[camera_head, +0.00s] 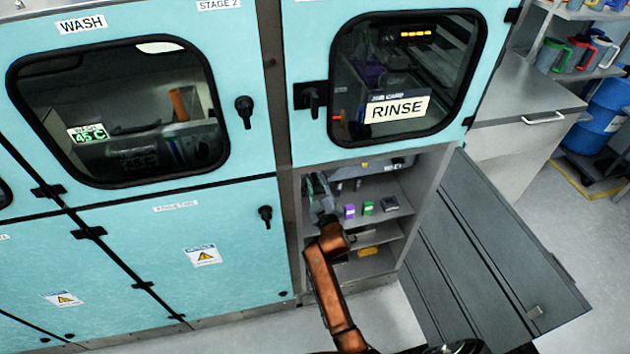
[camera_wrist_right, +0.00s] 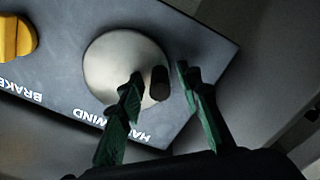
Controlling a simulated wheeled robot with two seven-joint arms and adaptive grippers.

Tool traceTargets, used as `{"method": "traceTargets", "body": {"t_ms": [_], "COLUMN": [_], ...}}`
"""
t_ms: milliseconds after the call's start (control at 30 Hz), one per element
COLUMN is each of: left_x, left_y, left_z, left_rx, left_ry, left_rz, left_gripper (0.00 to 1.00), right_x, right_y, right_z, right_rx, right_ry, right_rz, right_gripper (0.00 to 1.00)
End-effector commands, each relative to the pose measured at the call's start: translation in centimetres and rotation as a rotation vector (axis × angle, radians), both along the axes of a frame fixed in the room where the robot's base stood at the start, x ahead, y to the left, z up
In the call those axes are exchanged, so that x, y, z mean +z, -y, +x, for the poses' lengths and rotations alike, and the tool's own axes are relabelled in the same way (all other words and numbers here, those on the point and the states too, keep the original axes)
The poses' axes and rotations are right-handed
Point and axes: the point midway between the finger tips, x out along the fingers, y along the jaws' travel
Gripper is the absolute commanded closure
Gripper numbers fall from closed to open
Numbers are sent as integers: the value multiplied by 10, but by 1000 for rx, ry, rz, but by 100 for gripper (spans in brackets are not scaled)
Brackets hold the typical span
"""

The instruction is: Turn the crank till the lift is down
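The crank is a round pale metal disc (camera_wrist_right: 112,65) with a short black handle knob (camera_wrist_right: 159,83) near its rim, on a dark panel lettered "HAND WIND", partly covered, in the right wrist view. My right gripper (camera_wrist_right: 160,72) is open, with its green fingers on either side of the knob. A gap shows between the knob and the right finger; the left finger overlaps the disc. In the head view my right gripper (camera_head: 318,186) reaches into the open cabinet below the "RINSE" window, and the crank cannot be made out. The lift cannot be identified. My left gripper is not in view.
A yellow brake knob (camera_wrist_right: 14,38) sits on the same panel. The cabinet's grey door (camera_head: 490,255) stands open at the right. Small items, including a purple box (camera_head: 349,211) and a green box (camera_head: 368,208), stand on the shelf beside my gripper.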

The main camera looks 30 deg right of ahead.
Motion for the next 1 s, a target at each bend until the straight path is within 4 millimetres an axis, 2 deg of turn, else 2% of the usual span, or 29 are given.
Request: {"method": "traceTargets", "body": {"t_ms": [233, 367, 700, 833, 1000], "left_x": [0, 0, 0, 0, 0], "left_y": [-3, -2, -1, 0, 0], "left_z": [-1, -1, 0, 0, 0], "left_rx": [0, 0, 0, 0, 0], "left_ry": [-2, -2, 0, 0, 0], "left_rz": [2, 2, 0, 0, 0], "left_gripper": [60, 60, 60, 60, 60], "right_x": [0, 10, 73, 90, 100], "right_y": [1, 1, 2, 1, 1], "right_z": [0, 0, 0, 0, 0], "right_rx": [-1, 0, -2, -1, 0], "right_ry": [-1, 2, 4, 3, 1], "right_rz": [-1, -3, -5, -3, -1], "right_gripper": [67, 67, 67, 67, 67]}}
